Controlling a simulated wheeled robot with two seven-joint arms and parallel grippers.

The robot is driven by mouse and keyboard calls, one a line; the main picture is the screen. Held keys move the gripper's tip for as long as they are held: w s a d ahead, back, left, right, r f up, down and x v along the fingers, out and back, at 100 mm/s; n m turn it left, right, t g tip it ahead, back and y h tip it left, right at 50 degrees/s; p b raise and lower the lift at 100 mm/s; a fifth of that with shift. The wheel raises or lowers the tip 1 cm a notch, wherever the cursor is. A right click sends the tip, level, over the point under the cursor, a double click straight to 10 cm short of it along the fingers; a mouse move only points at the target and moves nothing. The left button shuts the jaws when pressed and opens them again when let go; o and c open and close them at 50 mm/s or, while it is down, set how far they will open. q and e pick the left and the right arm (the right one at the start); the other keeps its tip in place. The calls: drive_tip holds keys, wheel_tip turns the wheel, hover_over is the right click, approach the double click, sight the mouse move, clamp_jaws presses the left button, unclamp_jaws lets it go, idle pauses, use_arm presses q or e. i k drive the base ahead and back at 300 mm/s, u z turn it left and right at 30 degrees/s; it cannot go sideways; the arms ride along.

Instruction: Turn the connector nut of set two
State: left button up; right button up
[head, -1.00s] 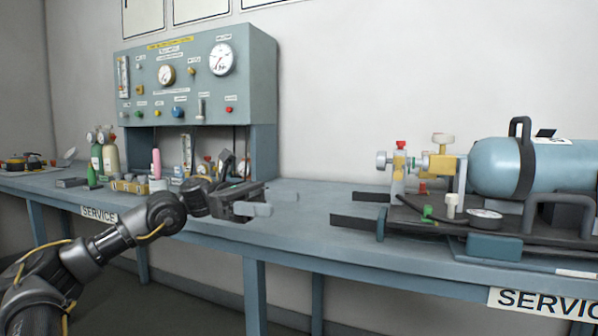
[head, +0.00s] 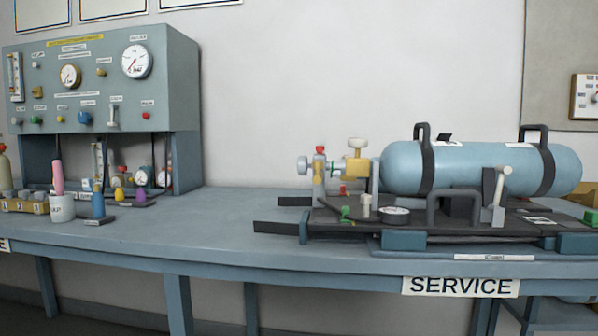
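A breathing set lies on the service bench in the head view. Its pale blue cylinder (head: 480,168) lies on its side, held by dark straps on a dark backplate (head: 400,222). At the cylinder's left end is a brass-coloured valve block (head: 357,166) with a cream knob on top. Left of it stands a metal connector (head: 319,172) with a red cap and a round silver knob (head: 303,166) on its left side. I cannot tell which part is the connector nut, and no set number is readable. Neither of my grippers is in view.
The bench (head: 215,225) is clear left of the set. A gauge panel (head: 105,85) stands at the left, with a white cup (head: 62,208) and small coloured items before it. Dark flat bars (head: 280,228) stick out left of the set.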

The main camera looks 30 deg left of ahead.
sight(303, 166)
drive_tip(key=k, duration=0.5)
drive_tip(key=z, duration=0.6)
drive_tip(key=i, duration=0.8)
drive_tip(key=u, duration=1.35)
